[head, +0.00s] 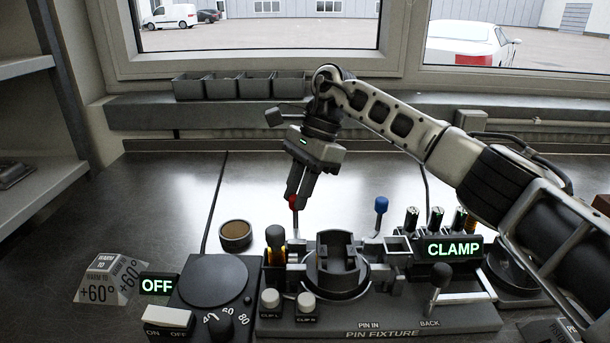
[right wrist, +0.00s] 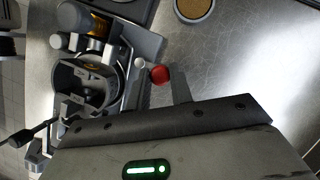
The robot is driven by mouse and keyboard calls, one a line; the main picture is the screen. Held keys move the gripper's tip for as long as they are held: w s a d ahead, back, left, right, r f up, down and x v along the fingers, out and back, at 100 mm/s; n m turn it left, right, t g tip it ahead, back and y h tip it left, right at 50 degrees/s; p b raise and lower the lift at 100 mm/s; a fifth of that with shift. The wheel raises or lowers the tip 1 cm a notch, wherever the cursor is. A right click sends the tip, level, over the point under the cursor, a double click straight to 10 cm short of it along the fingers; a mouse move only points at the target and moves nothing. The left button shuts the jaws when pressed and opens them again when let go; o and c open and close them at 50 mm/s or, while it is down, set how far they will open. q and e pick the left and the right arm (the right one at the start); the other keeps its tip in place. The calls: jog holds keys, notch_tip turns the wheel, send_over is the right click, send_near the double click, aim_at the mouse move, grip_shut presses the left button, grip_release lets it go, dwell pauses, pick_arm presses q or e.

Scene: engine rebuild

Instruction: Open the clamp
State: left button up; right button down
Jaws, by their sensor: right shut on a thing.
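The pin fixture (head: 380,319) stands on the bench, with a round dark holder (head: 337,262) in its middle. A lit green sign (head: 454,249) on it reads CLAMP. A lever with a red knob (head: 292,203) rises at the fixture's back left; the knob also shows in the right wrist view (right wrist: 160,74). My right gripper (head: 299,190) reaches down from above with its fingers closed at the red knob, partly hiding it. A lever with a blue knob (head: 381,204) stands upright further right. My left gripper is not in view.
A heater plate (head: 207,280) with a lit OFF sign (head: 157,286) is left of the fixture. A round brown-filled dish (head: 235,235) sits behind it. A +60° sign (head: 108,279) stands on the left. Small bins (head: 238,85) line the sill. The back left bench is clear.

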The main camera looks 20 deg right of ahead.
jog(key=n, duration=0.1)
jog(key=a+n+g+p, duration=0.1)
jog(key=n, duration=0.1)
jog(key=shift+w+a+r+n+h+p, duration=0.1)
jog(key=shift+a+r+n+h+p, duration=0.05)
jog(key=shift+a+n+h+p, duration=0.15)
pick_arm(q)
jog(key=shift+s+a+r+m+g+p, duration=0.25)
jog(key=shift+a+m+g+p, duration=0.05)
jog(key=shift+p, duration=0.1)
pick_arm(e)
jog(key=shift+a+n+g+h, duration=0.25)
jog(key=shift+a+n, duration=0.05)
jog(key=shift+n, duration=0.5)
jog(key=shift+a+n+g+h, duration=0.25)
jog(key=shift+n, duration=0.55)
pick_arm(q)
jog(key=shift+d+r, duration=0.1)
pick_arm(e)
jog(key=c, duration=1.2)
grip_release()
jog(key=shift+c, duration=0.2)
